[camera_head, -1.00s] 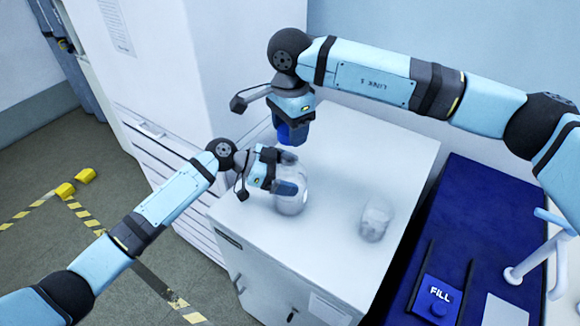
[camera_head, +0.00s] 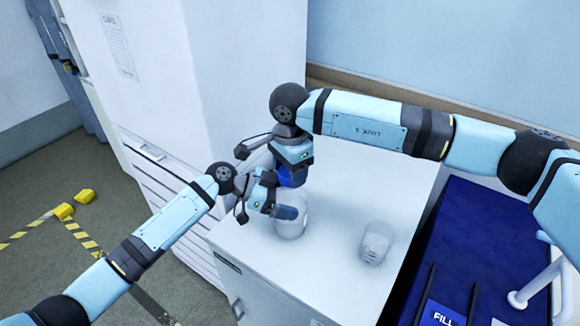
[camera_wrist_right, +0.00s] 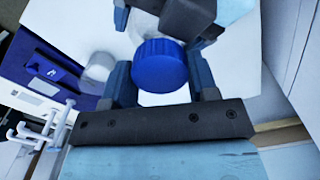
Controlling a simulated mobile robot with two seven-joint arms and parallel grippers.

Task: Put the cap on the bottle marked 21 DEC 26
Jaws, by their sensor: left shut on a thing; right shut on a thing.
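A clear bottle (camera_head: 292,222) stands on the white cabinet top; no date on it can be read from here. My left gripper (camera_head: 288,209) is shut around its side. My right gripper (camera_head: 292,180) points down right above the bottle's mouth and is shut on a blue cap. In the right wrist view the ribbed blue cap (camera_wrist_right: 160,66) sits between the two fingers, with part of the bottle (camera_wrist_right: 143,27) behind it. The bottle's mouth is hidden, so I cannot tell whether the cap touches it.
A second clear container (camera_head: 376,243) stands to the right on the white cabinet (camera_head: 330,275). A blue surface (camera_head: 475,235) with a FILL device (camera_head: 440,314) lies further right. A tall white cabinet (camera_head: 165,70) rises behind on the left.

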